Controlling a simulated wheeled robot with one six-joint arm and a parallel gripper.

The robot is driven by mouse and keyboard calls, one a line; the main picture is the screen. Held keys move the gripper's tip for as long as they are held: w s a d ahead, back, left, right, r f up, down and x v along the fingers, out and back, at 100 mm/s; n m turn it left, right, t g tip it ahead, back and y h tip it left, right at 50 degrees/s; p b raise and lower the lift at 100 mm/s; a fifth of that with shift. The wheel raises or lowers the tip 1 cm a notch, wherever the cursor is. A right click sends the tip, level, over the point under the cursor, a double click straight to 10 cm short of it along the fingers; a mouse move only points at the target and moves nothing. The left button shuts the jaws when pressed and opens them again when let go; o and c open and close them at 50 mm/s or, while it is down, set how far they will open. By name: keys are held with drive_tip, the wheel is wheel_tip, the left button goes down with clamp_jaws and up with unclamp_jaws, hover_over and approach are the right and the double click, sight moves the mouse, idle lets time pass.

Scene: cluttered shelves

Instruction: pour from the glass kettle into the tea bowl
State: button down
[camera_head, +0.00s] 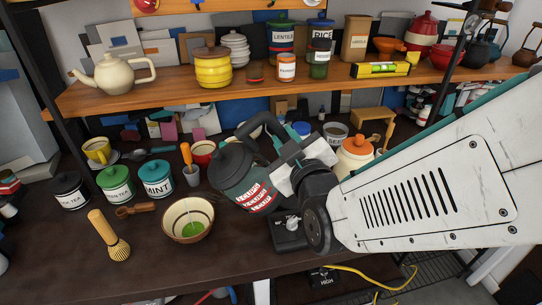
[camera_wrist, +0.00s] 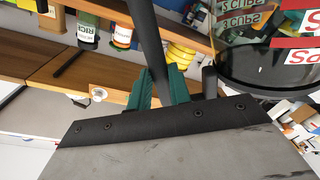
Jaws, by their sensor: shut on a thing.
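The glass kettle (camera_head: 236,178) has dark, see-through walls, a dark lid, a black handle and red-and-white labels. It leans to the left in the head view, to the upper right of the tea bowl. The tea bowl (camera_head: 176,231) is cream inside with a brown outer wall, and it stands upright on the counter with something green at its bottom. My gripper (camera_head: 277,160) is shut on the kettle's handle. The wrist view shows the teal fingers (camera_wrist: 162,88) around the black handle (camera_wrist: 148,40), with the kettle body (camera_wrist: 262,65) beside it. The kettle's underside is hidden.
A bamboo whisk (camera_head: 108,236), a wooden scoop (camera_head: 135,210) and a mint canister (camera_head: 156,179) stand or lie left of the bowl. A black appliance (camera_head: 289,236) sits below my gripper. An orange-lidded jar (camera_head: 356,153) is close behind my arm. The upper shelf (camera_head: 175,98) overhangs behind.

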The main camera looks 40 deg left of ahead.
drive_tip(key=shift+s+a+r+n, duration=0.45)
drive_tip(key=shift+s+r+n, duration=0.05)
drive_tip(key=shift+s+r, duration=0.15)
idle(2.4)
drive_tip(key=shift+w+d+f+m, duration=2.95)
drive_tip(key=shift+w+f+m, duration=0.85)
drive_tip(key=shift+w+f, duration=0.6)
drive_tip(key=shift+s+r, duration=0.15)
drive_tip(key=shift+r, duration=2.6)
drive_tip(key=shift+d, duration=0.1)
